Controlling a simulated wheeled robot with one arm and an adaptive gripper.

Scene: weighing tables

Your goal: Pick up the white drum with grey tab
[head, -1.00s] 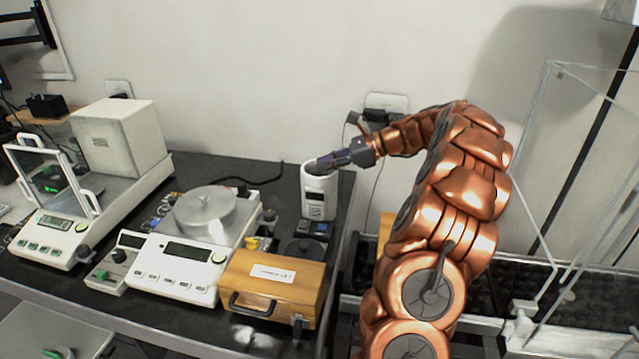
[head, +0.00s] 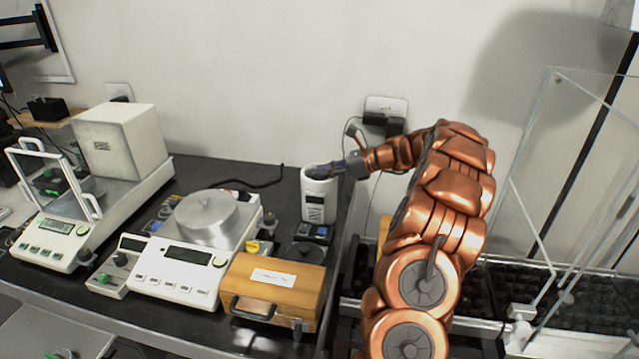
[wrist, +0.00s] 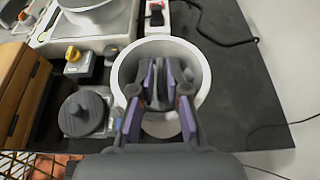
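The white drum (head: 319,206) stands upright at the right end of the black table, with a dark label on its front. It is open at the top, and its round rim (wrist: 203,88) shows in the wrist view. My gripper (head: 326,172) is over the drum, and its purple-padded fingers (wrist: 161,76) reach down inside the rim. The fingers look apart with a narrow gap between the pads. A grey piece shows between them, perhaps the tab. I cannot tell whether the pads touch it.
A balance with a round metal pan (head: 205,218) stands left of the drum. A wooden case (head: 272,287) and a dark lidded pot (head: 302,254) stand in front. A black cable (wrist: 225,42) lies behind. Clear panels (head: 590,180) stand to the right.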

